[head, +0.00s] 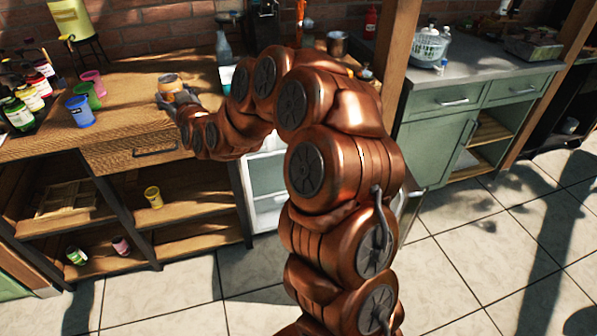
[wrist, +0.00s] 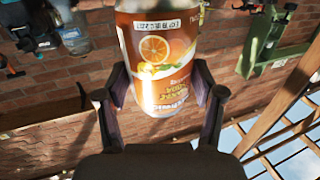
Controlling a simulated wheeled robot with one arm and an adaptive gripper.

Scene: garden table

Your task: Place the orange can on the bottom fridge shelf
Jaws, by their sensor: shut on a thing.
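The orange can (wrist: 160,55), with an orange-slice label, stands between the two fingers of my gripper (wrist: 160,100) in the wrist view. The fingers are shut on its sides. In the head view the can (head: 170,83) is small, with its top showing, and my gripper (head: 175,98) holds it at the wooden counter. I cannot tell whether the can touches the counter. A pale compartment (head: 266,180) under the counter is largely hidden behind my arm. I cannot tell for sure whether it is the fridge, and no bottom shelf shows clearly.
Blue (head: 80,111), green (head: 87,95) and pink (head: 93,82) cups stand left of my gripper, near several bottles. A yellow cup (head: 153,197) sits on the open wooden shelving below. Green cabinets (head: 440,135) stand at right. The tiled floor (head: 470,260) at right is clear.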

